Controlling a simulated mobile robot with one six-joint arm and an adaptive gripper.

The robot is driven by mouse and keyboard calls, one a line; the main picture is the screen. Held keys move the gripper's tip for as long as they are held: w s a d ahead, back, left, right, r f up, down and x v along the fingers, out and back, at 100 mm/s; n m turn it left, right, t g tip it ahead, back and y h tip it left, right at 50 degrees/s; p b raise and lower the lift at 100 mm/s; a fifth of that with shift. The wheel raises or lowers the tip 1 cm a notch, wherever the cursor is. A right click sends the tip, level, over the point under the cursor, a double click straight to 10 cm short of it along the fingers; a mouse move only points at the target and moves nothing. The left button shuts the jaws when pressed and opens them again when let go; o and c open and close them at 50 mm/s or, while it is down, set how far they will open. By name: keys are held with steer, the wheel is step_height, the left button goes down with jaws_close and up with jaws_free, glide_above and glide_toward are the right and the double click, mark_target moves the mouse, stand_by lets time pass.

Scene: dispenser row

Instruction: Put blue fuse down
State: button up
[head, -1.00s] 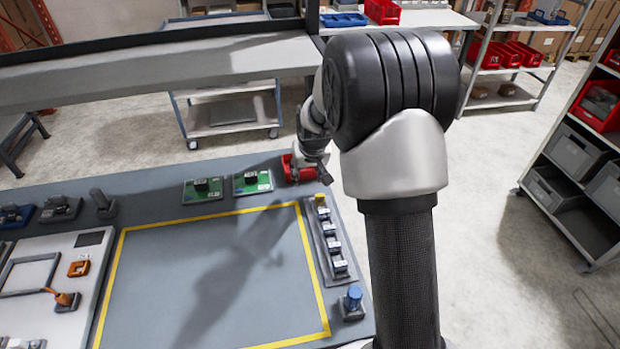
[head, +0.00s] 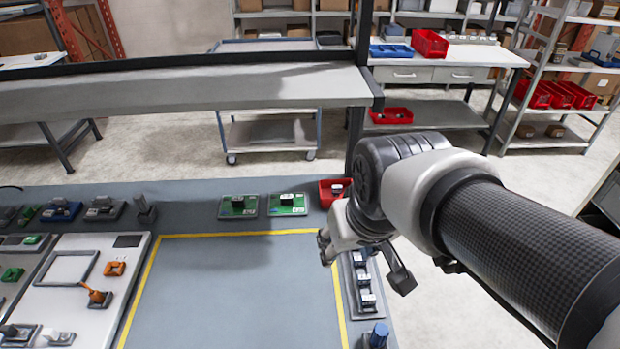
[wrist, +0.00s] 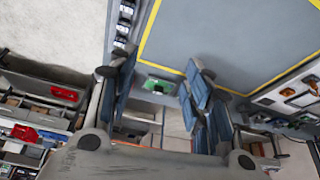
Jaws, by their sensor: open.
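My gripper (head: 326,246) hangs over the right part of the yellow-outlined mat, beside the dispenser row. In the wrist view my gripper (wrist: 162,85) has its fingers wide apart, with nothing between them. I cannot make out a blue fuse for certain. A blue cylinder (head: 378,335) stands upright on a small base at the bench's lower right, apart from my gripper; I cannot tell whether it is a fuse. The dispenser row (head: 365,285) holds several small pale and dark parts, and my wrist hides its far end.
A red bin (head: 331,189) with a dark item stands behind my wrist. Two green boards (head: 238,206) lie along the mat's far edge. A white panel (head: 75,285) with orange parts is at left. A raised shelf (head: 200,95) crosses behind. The mat (head: 235,290) is clear.

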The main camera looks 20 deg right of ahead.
steer(key=s+a, duration=0.1)
steer(key=s, duration=0.8)
steer(key=shift+a+n, duration=0.25)
steer(key=shift+n, duration=0.05)
